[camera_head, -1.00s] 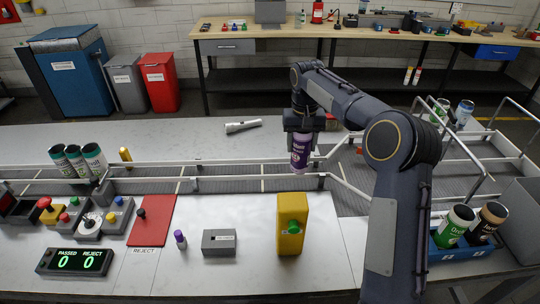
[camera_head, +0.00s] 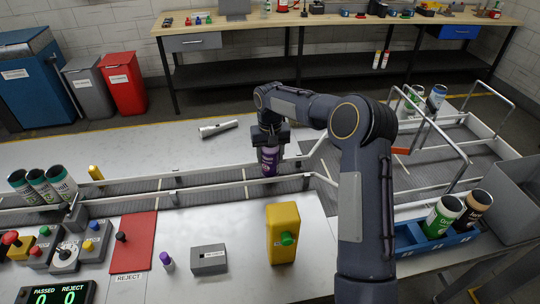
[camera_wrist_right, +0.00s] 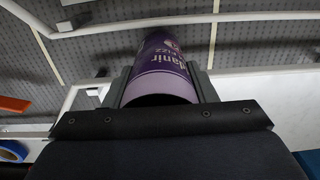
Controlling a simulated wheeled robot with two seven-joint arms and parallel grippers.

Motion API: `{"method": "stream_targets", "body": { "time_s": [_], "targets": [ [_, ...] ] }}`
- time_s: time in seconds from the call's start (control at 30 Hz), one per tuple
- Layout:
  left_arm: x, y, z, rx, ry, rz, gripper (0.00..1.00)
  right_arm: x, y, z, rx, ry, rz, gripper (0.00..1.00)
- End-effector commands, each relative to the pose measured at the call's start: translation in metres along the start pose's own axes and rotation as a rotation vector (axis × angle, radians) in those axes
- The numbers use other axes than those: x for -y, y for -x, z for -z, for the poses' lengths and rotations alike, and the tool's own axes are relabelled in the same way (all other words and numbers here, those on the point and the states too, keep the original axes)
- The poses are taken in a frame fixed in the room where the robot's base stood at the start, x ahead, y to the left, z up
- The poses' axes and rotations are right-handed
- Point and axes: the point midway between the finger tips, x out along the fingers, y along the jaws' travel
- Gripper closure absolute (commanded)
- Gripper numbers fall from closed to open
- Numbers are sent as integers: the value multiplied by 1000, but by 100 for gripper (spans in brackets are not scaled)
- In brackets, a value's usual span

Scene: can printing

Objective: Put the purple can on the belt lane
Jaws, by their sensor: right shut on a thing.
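The purple can (camera_head: 269,160) is upright in my right gripper (camera_head: 269,148), which is shut on it. In the head view the can is over the belt lane (camera_head: 215,183), between its white rails. I cannot tell whether its base touches the belt. In the right wrist view the purple can (camera_wrist_right: 160,72) sits between the two fingers (camera_wrist_right: 162,90), with white lettering and its dark open end facing the camera. The grey belt (camera_wrist_right: 105,55) and a white rail are behind it. My left gripper is not in view.
Several cans (camera_head: 45,187) stand at the lane's left end. A yellow box with a green button (camera_head: 283,235), a grey box (camera_head: 209,260) and a red reject plate (camera_head: 135,240) lie in front. A blue tray (camera_head: 410,236) holds cans at right. A flashlight (camera_head: 218,128) lies behind the lane.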

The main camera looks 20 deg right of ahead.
Motion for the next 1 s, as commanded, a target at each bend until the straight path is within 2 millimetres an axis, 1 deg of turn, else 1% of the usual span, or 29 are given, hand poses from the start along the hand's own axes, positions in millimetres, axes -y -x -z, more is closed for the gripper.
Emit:
{"method": "stream_targets", "body": {
  "time_s": [0.1, 0.37, 0.47, 0.5, 0.63, 0.67, 0.9, 1.0],
  "targets": [
    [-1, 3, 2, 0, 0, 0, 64, 0, -10, 0, 1, -1, 1, 70],
    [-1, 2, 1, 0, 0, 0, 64, 0, -11, 0, -1, -1, 1, 70],
    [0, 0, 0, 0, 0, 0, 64, 0, -15, 0, -1, 0, 1, 70],
    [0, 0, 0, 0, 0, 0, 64, 0, -14, 0, -1, 0, 1, 46],
    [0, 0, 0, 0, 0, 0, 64, 0, -14, 0, -1, 0, 1, 29],
    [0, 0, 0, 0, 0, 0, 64, 0, -14, 0, -1, 0, 1, 27],
    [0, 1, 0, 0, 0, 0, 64, 0, -13, 0, -1, -1, 1, 27],
    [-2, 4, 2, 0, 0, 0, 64, 0, -8, 0, -1, -1, 1, 27]
  ]
}}
